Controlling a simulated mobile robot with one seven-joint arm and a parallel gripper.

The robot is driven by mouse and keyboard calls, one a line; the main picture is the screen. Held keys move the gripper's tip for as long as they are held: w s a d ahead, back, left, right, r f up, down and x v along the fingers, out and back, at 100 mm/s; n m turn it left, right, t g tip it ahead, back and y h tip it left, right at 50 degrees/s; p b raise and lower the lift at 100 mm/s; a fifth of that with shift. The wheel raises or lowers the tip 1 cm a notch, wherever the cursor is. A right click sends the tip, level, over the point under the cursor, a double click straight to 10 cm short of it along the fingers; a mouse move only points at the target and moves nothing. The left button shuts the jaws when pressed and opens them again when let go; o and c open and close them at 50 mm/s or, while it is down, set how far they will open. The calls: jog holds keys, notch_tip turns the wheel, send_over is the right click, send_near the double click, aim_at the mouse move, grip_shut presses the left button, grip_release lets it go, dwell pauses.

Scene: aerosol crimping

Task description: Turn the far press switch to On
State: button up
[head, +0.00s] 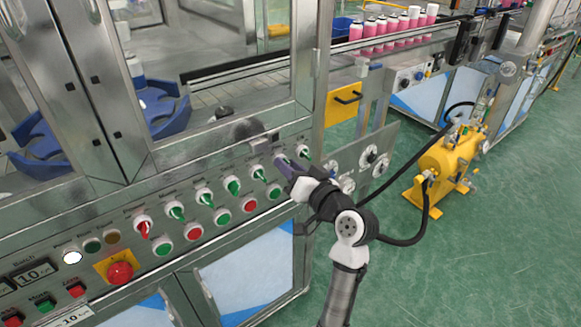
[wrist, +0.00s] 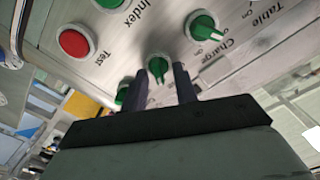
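A row of rotary switches runs along the sloped panel (head: 120,215) of the steel machine. It has a red-handled switch (head: 143,229) at the near end and several green-handled ones, up to a far-end switch (head: 303,151). My gripper (head: 284,165) is at the far part of this row and hides part of it. In the wrist view, a green switch (wrist: 158,67) shows between the tips of my open gripper (wrist: 162,78); contact cannot be told. Another green switch (wrist: 122,92) is partly behind the left finger, and one (wrist: 203,25) lies above right. I cannot read a Press label.
Red and green push buttons (head: 250,204) sit below the switches, with a red emergency stop (head: 120,272) near the left. A yellow pump (head: 440,170) with black hoses stands on the green floor to the right. Pink cans (head: 380,32) line the conveyor behind.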

jog(key=b+v, duration=0.2)
jog(key=v, duration=1.2)
dwell(0.4)
